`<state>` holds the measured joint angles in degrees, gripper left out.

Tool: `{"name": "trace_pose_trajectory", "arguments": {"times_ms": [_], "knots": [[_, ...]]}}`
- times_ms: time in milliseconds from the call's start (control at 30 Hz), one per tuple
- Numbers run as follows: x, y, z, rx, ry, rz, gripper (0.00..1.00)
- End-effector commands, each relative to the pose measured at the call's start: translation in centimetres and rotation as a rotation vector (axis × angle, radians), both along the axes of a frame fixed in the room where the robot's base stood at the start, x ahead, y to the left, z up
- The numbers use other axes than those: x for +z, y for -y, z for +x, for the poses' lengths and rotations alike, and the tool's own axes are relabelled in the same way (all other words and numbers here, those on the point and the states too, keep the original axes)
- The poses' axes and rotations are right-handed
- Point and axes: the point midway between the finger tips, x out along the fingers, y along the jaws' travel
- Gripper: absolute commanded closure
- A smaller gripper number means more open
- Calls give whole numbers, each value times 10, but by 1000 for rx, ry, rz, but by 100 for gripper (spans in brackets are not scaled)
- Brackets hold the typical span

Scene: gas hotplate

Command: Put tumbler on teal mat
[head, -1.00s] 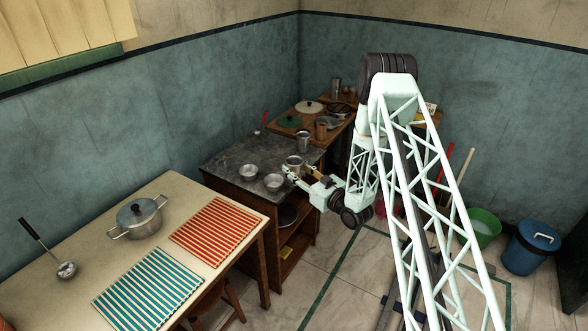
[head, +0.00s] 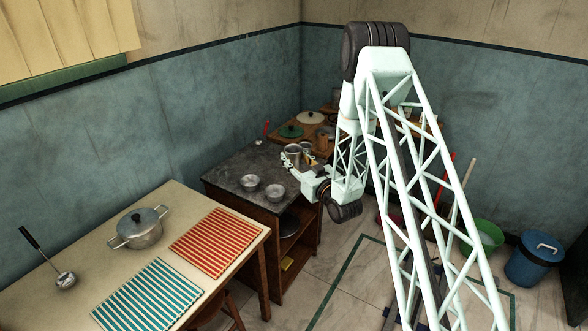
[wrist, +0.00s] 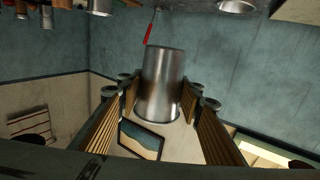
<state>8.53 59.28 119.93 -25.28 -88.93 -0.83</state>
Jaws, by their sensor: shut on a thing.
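My gripper (head: 294,160) is shut on the steel tumbler (head: 292,152), above the far right part of the dark stone counter. In the wrist view the shiny grey tumbler (wrist: 163,85) stands between the wood-lined fingers (wrist: 160,112). The teal mat (head: 148,296), striped teal and white, lies bare on the cream table at the front left, well away from my gripper.
A red striped mat (head: 216,242) lies beside the teal one. A lidded pot (head: 139,230) and a ladle (head: 65,279) are also on the table. Two metal bowls (head: 250,182) (head: 275,192) sit on the counter (head: 228,172). Lids and cups crowd the wooden surface behind.

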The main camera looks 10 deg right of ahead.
Motion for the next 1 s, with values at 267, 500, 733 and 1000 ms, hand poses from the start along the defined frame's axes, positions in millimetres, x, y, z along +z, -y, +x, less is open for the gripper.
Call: {"name": "trace_pose_trajectory", "arguments": {"times_ms": [267, 500, 733, 1000], "knots": [[53, -3, -3, -97, 3, -1, 78], [94, -3, -13, -182, 4, 5, 78], [126, -1, -26, -251, 4, 14, 78], [142, 2, -34, -290, 4, 21, 78]]}}
